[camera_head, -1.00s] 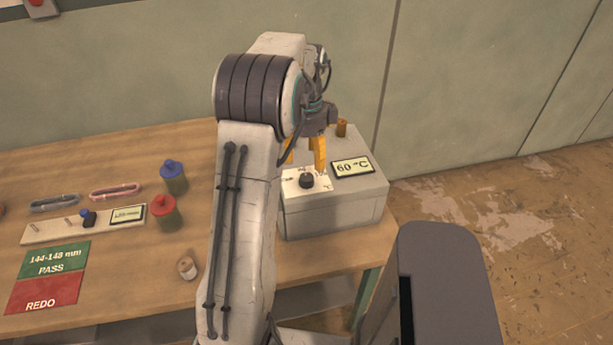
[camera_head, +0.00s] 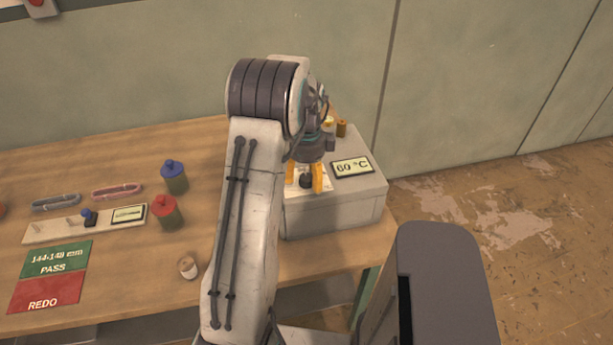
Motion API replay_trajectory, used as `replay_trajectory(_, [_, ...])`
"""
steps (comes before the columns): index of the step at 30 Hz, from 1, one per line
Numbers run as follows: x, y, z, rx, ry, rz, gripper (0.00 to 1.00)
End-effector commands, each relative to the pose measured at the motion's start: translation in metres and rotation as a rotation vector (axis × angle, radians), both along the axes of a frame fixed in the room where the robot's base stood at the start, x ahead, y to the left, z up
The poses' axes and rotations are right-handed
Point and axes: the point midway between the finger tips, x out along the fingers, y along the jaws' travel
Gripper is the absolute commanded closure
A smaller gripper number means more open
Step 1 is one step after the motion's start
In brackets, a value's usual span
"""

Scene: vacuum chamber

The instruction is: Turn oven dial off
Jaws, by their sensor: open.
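The oven is a white-grey box (camera_head: 345,212) at the right end of the wooden bench. Its display (camera_head: 352,167) reads 60 °C. The black dial (camera_head: 306,181) sits on a white label plate on the oven's top, left of the display. My gripper (camera_head: 304,186) points down over the dial. Its yellow fingers are open, one on each side of the dial. I cannot tell whether they touch it. The dial's markings are mostly hidden by the fingers.
A brass-coloured cylinder (camera_head: 342,128) stands behind the display. A red-lidded jar (camera_head: 166,211), a blue-lidded jar (camera_head: 174,176) and a small spool (camera_head: 187,267) stand left of my arm. A green and red PASS/REDO card (camera_head: 50,277) lies at the bench's front left.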

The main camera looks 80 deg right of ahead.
Motion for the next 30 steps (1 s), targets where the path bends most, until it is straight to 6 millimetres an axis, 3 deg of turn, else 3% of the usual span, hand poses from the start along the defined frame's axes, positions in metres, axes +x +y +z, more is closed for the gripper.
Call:
replay_trajectory(7, [0.0000,0.0001,-0.0003,0.000,0.000,0.000,0.37])
replay_trajectory(27, [-0.0001,0.0001,-0.0002,0.001,0.000,0.000,0.97])
replay_trajectory(30, [-0.0001,0.0002,-0.0005,0.001,0.000,0.001,0.99])
